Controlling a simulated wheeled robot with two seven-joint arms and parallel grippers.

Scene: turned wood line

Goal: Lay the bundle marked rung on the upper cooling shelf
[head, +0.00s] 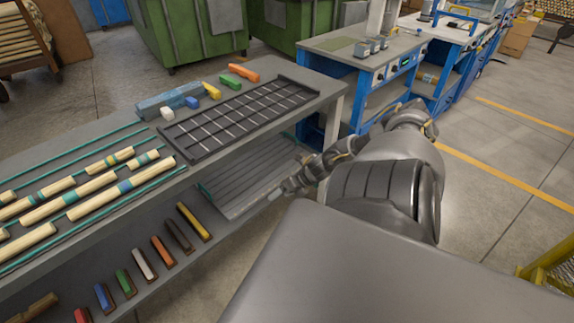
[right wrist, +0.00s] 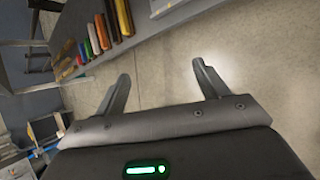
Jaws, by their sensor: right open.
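Several pale turned-wood pieces (head: 95,190) lie at the left of the bench between teal rails, some with blue, green or yellow bands. I cannot read a rung mark on any of them. A black gridded rack (head: 188,153) lies on the bench top at its right end. A grey ribbed shelf (head: 222,207) sits below it, under the bench top. I cannot tell from any label which is the upper cooling shelf. My right gripper (head: 283,190) is beside the ribbed shelf, right of the bench. In the right wrist view it (right wrist: 163,88) is open and empty. My left gripper is out of view.
Several coloured blocks (head: 143,264) stand in a row on the bench's lower level. A blue-grey box (head: 168,103) and small coloured blocks lie behind the rack. Blue workstations (head: 362,72) stand at the back right. The floor right of my arm is open.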

